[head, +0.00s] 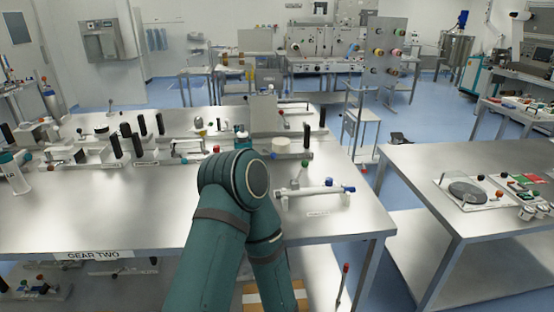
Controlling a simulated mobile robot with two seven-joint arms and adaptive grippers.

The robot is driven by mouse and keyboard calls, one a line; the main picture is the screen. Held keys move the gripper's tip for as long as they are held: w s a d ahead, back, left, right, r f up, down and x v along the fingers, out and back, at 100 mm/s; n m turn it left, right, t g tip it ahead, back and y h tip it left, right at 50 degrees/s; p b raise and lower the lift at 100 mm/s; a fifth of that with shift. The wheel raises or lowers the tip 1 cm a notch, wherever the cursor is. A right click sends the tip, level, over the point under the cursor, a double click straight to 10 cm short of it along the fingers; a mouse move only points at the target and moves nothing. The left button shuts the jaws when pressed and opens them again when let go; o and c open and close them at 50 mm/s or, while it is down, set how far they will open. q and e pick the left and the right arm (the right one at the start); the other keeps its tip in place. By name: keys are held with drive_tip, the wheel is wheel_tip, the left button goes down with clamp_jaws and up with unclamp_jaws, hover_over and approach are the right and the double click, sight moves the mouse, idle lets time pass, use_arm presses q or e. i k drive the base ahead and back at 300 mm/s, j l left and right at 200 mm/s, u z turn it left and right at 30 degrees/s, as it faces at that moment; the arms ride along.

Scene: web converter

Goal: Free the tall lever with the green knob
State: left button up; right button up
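A lever with a green knob (304,163) stands upright, slightly tilted, at the right end of the long steel table. At its foot is a white device (316,191) with a horizontal bar and a blue end piece, and a label in front. Another green spot (27,157) shows at the far left of the table, too small to make out. One of my teal arms rises from the bottom middle and bends just left of the lever, apart from it in the picture. It hides part of the table. I see neither gripper's fingers.
The steel table (130,215) has a bare front strip, marked GEAR TWO. Several fixtures with black upright handles (137,145) line its back. A second steel table (425,180) stands right, across a blue floor gap. A red-tipped rod (345,270) stands below the front edge.

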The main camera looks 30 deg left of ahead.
sight(305, 164)
drive_tip(key=j+u, duration=0.1)
drive_tip(key=u, duration=0.65)
drive_tip(key=i+z, duration=0.1)
drive_tip(key=z, duration=0.2)
drive_tip(key=j, duration=0.05)
